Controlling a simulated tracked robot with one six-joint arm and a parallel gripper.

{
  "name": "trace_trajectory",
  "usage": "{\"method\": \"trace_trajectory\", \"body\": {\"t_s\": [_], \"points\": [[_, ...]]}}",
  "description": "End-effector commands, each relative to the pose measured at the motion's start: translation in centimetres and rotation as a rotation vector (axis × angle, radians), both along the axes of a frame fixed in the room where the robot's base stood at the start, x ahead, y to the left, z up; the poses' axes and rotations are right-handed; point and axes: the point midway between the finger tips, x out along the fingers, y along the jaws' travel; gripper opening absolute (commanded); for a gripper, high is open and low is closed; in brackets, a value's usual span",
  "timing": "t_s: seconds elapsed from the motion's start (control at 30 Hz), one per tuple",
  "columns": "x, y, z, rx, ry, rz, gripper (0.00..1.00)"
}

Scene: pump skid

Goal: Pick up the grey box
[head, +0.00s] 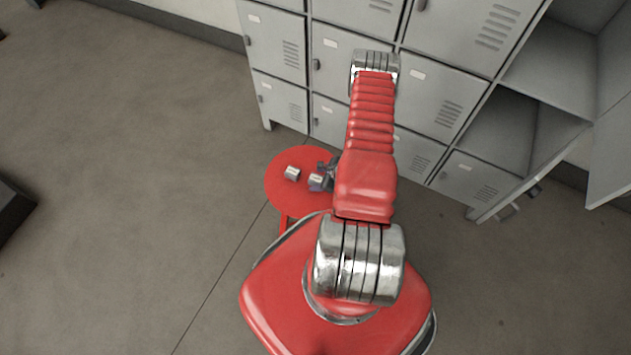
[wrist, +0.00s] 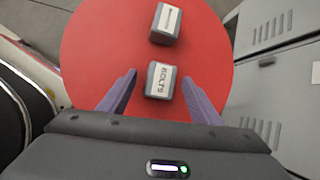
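Two small grey boxes with white labels are on a round red stool (head: 283,190). In the wrist view, one grey box (wrist: 161,81), its label seeming to read "BOLTS", lies between the fingers of my gripper (wrist: 164,95). The fingers are apart, with a gap on each side of this box. The other grey box (wrist: 166,24) is farther off, beyond the fingertips, and its label is too small to read. In the head view, the near box (head: 316,182) is beside my gripper (head: 326,171), and the other box (head: 292,173) is to its left.
A bank of grey lockers (head: 285,45) stands behind and to the right of the stool, close to my arm. A locker door at the far right (head: 612,160) hangs open.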

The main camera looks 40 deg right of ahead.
Motion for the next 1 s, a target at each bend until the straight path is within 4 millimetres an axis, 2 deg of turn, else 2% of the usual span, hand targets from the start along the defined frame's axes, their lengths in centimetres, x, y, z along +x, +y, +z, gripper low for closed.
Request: {"method": "trace_trajectory", "body": {"t_s": [0.07, 0.67, 0.77, 0.8, 1.0], "points": [[-0.01, 0.0, 0.01, 0.0, 0.0, 0.0, 0.52], [-0.01, 0.02, 0.0, 0.0, 0.0, 0.0, 0.1], [-0.02, 0.01, -0.01, 0.0, 0.0, 0.0, 0.09], [0.0, 0.0, 0.0, 0.0, 0.0, 0.0, 0.05], [-0.01, 0.0, -0.01, 0.0, 0.001, 0.0, 0.05]]}}
